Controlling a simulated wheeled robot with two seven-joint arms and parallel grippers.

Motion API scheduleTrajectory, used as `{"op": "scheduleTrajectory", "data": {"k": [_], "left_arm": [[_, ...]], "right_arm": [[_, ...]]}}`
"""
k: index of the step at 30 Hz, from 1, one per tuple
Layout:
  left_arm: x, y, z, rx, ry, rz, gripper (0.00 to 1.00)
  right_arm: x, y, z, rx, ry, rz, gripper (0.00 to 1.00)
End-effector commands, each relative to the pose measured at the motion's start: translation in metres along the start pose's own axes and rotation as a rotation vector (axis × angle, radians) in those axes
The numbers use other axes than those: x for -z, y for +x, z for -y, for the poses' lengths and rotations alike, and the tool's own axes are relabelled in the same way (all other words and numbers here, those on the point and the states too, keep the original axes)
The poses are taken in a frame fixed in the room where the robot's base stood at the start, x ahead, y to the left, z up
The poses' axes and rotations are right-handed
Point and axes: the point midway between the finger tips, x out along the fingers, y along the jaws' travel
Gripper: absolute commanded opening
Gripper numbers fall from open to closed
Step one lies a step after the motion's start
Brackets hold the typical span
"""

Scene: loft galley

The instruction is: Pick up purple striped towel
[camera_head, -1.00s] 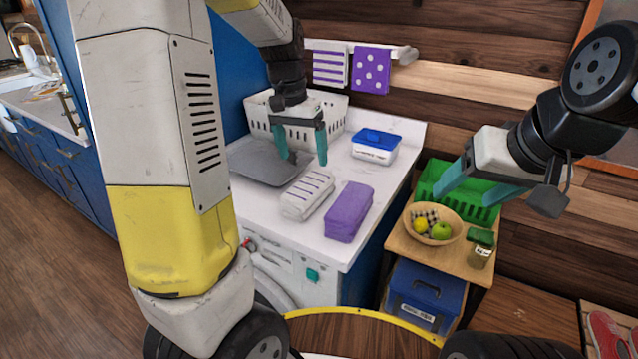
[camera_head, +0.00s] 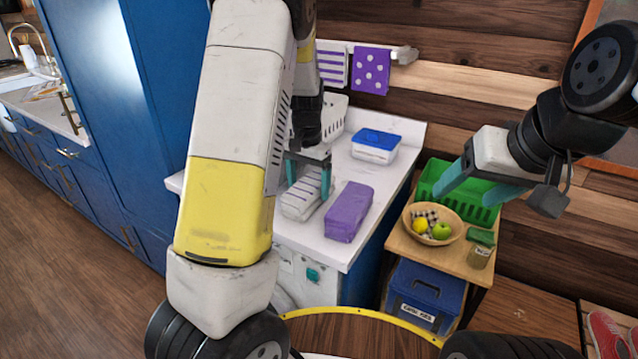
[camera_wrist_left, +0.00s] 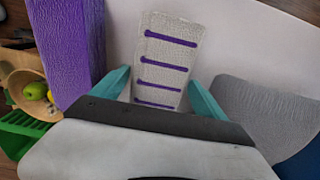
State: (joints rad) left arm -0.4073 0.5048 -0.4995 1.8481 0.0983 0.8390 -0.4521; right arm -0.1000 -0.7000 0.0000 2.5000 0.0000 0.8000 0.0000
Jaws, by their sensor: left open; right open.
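The folded white towel with purple stripes (camera_head: 303,198) lies on the white counter, left of a plain purple folded towel (camera_head: 349,211). My left gripper (camera_head: 307,182) is open above the striped towel, its two teal fingers on either side of it. In the left wrist view the striped towel (camera_wrist_left: 166,62) lies between the fingertips of the left gripper (camera_wrist_left: 157,90). Whether the fingers touch it I cannot tell. My right gripper (camera_head: 472,186) is open and empty, over the side table area at the right.
A blue-lidded box (camera_head: 375,147) stands at the back of the counter (camera_head: 345,178). Towels hang on a wall rail (camera_head: 404,55). A green crate (camera_head: 468,209) and a fruit bowl (camera_head: 449,241) stand on a side table. A grey mat (camera_wrist_left: 262,112) lies beside the striped towel.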

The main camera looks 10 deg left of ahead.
Motion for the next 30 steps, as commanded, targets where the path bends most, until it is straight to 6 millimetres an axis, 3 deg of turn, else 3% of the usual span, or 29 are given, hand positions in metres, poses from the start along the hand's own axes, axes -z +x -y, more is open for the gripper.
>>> {"op": "scheduleTrajectory", "data": {"k": [7,18,19,20,26,30], "left_arm": [[0.0,0.002,0.0,0.0,-0.001,-0.001,0.84],[0.0,0.001,0.0,0.0,-0.001,-0.001,0.11],[0.0,0.001,0.0,0.0,-0.001,-0.002,0.11],[0.0,0.001,0.0,0.0,-0.001,-0.002,0.04],[0.001,-0.001,0.0,0.0,0.0,-0.003,0.03],[0.002,-0.019,0.0,0.0,-0.001,-0.007,0.03]], "right_arm": [[0.0,0.0,0.0,0.0,0.0,0.0,0.67],[0.0,0.0,0.0,0.0,0.0,0.0,0.67],[0.0,0.0,0.0,0.0,0.0,0.0,0.67],[0.0,0.0,0.0,0.0,0.0,0.0,0.67],[0.0,0.0,0.0,0.0,0.0,0.0,0.67],[0.0,0.0,0.0,0.0,0.0,0.0,0.67]]}}
